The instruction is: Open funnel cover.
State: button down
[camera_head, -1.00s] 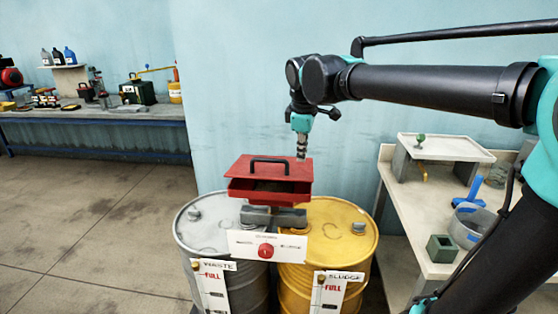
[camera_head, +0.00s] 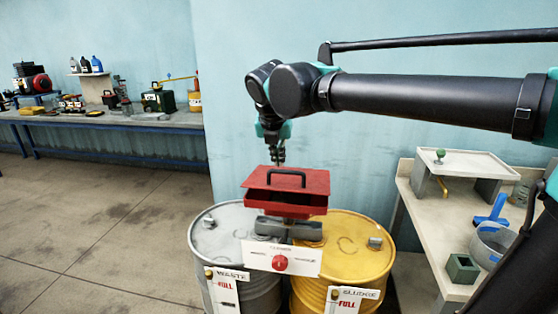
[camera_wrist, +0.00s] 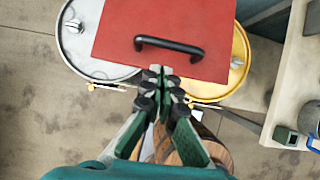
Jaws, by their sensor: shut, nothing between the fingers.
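The funnel cover (camera_head: 312,182) is a flat red plate with a black bar handle (camera_head: 286,174) on top. It sits over the red funnel box (camera_head: 290,205); a dark strip shows between them, and I cannot tell how far the cover is raised. In the wrist view the cover (camera_wrist: 120,30) and its handle (camera_wrist: 168,45) lie just beyond the fingertips. My gripper (camera_wrist: 160,72) is shut and empty, its tips near the handle, apparently not gripping it.
The funnel stands over a grey waste drum (camera_head: 225,238) and a yellow sludge drum (camera_head: 345,255). A sign with a red knob (camera_head: 281,263) is in front. A side table (camera_head: 430,215) with a blue tool and bucket is at right. A wall stands behind.

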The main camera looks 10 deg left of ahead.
aim_at(280, 188)
jog(key=x, duration=0.7)
jog(key=shift+w+f, duration=0.15)
jog(key=shift+f, duration=0.1)
jog(key=shift+a, duration=0.1)
